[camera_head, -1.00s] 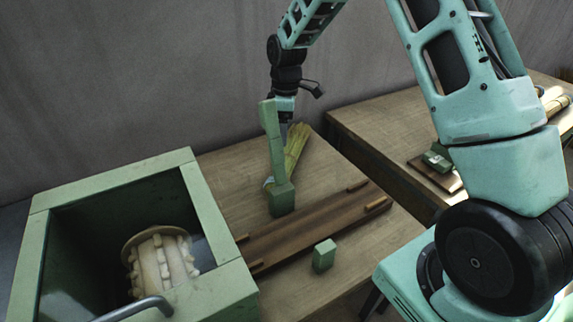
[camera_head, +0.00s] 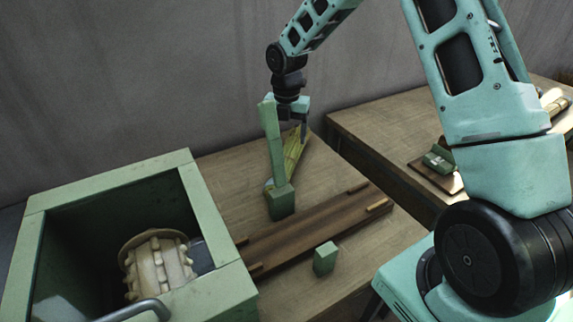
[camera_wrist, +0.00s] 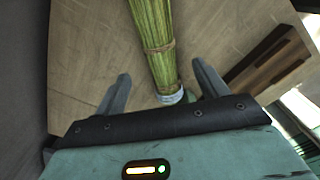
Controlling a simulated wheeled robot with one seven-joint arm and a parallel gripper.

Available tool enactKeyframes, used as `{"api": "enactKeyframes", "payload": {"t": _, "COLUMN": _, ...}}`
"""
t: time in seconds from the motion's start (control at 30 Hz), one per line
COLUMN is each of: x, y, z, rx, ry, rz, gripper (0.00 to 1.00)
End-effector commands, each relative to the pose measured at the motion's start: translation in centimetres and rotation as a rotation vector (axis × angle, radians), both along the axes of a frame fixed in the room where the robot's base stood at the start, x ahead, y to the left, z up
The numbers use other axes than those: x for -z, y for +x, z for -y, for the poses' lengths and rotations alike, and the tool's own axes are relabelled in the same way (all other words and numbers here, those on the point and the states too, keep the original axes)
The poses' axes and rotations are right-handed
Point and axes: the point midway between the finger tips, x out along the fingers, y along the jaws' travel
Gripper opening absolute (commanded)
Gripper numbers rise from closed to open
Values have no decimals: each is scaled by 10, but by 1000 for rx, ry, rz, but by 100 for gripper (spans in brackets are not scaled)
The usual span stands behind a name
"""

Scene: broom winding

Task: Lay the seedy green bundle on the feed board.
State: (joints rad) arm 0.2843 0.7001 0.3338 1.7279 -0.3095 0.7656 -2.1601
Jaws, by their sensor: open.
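The green bundle (camera_head: 294,153) lies on the wooden table behind the feed board, partly hidden by a green post in the head view. In the wrist view the bundle (camera_wrist: 152,35) is long, ribbed and tied with a band, with a pale end nearest my gripper. My gripper (camera_wrist: 161,72) is open, its two fingers apart on either side of the bundle's line, holding nothing. In the head view my gripper (camera_head: 290,122) is over the bundle, partly behind the post. The feed board (camera_head: 318,224) is a long dark-brown plank with a bare middle.
A green box (camera_head: 105,175) with a pale toothed drum (camera_head: 157,262) stands at the board's left end. The green post (camera_head: 278,165) rises at the board's back edge, a short green block (camera_head: 325,258) at its front. Another table is at right.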

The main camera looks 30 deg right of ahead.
Motion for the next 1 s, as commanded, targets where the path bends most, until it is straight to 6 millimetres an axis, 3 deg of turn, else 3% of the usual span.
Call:
{"api": "enactKeyframes", "payload": {"t": 0.23, "x": 46, "y": -1, "z": 0, "rx": 0, "ry": 0, "rz": -3, "gripper": 73}}
{"api": "enactKeyframes", "payload": {"t": 0.47, "x": 62, "y": -1, "z": 0, "rx": 1, "ry": -1, "rz": -2, "gripper": 73}}
{"api": "enactKeyframes", "payload": {"t": 0.8, "x": 106, "y": -1, "z": -3, "rx": 2, "ry": 0, "rz": -3, "gripper": 73}}
{"api": "enactKeyframes", "payload": {"t": 1.0, "x": 110, "y": -1, "z": -3, "rx": 2, "ry": 0, "rz": 0, "gripper": 73}}
